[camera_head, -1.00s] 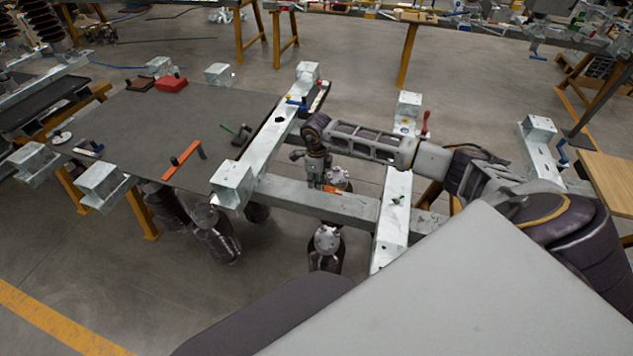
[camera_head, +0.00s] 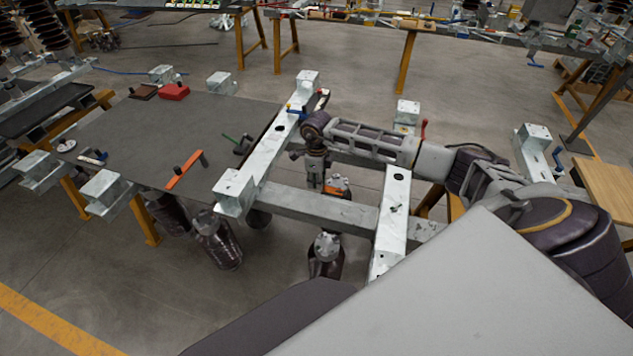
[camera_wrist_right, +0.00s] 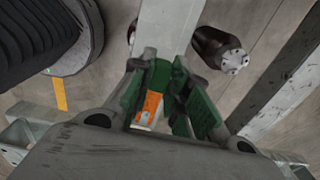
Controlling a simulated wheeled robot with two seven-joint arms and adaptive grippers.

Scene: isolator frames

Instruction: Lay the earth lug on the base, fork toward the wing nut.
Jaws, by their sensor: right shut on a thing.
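My right gripper (camera_head: 332,205) hangs below its arm at the crossbeam of the steel frame. In the right wrist view its green fingertips (camera_wrist_right: 167,97) are close together around an orange piece (camera_wrist_right: 152,106) with a small pale end, likely the earth lug. The orange piece also shows beside the gripper in the head view (camera_head: 338,189). Its fork shape is too small to make out. The fingers seem shut on it. I cannot make out the wing nut or tell which part is the base. My left gripper is not in view.
The galvanised crossbeam (camera_head: 300,203) joins two long rails (camera_head: 266,150). Dark insulators (camera_head: 218,240) stand below. A grey tabletop (camera_head: 130,125) at left carries an orange-handled tool (camera_head: 185,170), a green-handled item (camera_head: 238,143) and a red box (camera_head: 174,91). Floor behind the frame is open.

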